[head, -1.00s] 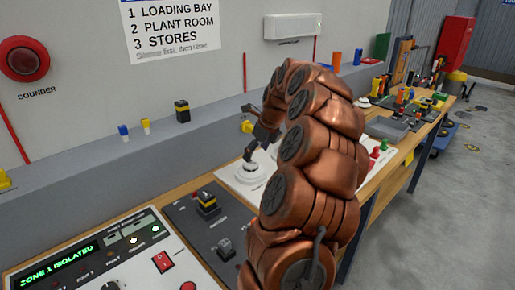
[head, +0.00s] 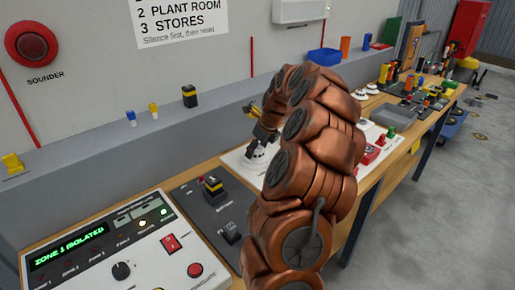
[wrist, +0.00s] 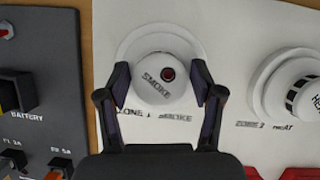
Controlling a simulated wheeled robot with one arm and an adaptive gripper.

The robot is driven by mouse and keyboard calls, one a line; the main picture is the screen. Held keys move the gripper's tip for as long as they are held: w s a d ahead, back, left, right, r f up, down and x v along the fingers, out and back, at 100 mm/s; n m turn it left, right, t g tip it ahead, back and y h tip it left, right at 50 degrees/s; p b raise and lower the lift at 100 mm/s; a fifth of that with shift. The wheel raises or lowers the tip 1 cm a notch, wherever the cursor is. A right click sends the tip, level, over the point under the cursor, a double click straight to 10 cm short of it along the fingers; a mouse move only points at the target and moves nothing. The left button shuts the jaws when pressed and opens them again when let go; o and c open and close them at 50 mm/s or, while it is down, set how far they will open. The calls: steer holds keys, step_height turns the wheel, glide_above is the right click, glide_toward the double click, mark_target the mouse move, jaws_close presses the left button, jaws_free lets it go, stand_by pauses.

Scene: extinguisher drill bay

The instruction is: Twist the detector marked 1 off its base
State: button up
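The detector marked 1 (wrist: 165,80) is a white round smoke head with a dark red centre. It sits on its round base (wrist: 132,43) on a white board, above a partly hidden zone label. In the head view the detector (head: 258,157) is partly hidden by my arm. My gripper (wrist: 161,82) has one dark finger on each side of the detector, spread about as wide as it. The pads lie close along its sides. Whether they press on it cannot be told. My gripper (head: 262,140) also shows at the detector in the head view.
A heat detector (wrist: 300,95) stands close to the right. A battery switch panel (wrist: 38,95) is on the left. The control panel (head: 115,255) reads ZONE 1 ISOLATED. A grey ledge (head: 80,165) runs behind the bench. Tools and a blue bin (head: 324,55) are farther right.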

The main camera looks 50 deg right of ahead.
steer(key=c, duration=0.9)
steer(key=shift+n+y, duration=0.4)
steer(key=shift+n, duration=0.5)
steer(key=shift+f+n+y, duration=0.1)
steer(key=shift+n+y, duration=0.2)
steer(key=shift+n, duration=0.4)
steer(key=shift+n+g, duration=0.3)
steer(key=shift+n+y, duration=0.3)
steer(key=shift+n, duration=0.7)
steer(key=shift+n+g+y, duration=0.3)
steer(key=shift+n+y, duration=0.1)
steer(key=shift+n, duration=0.5)
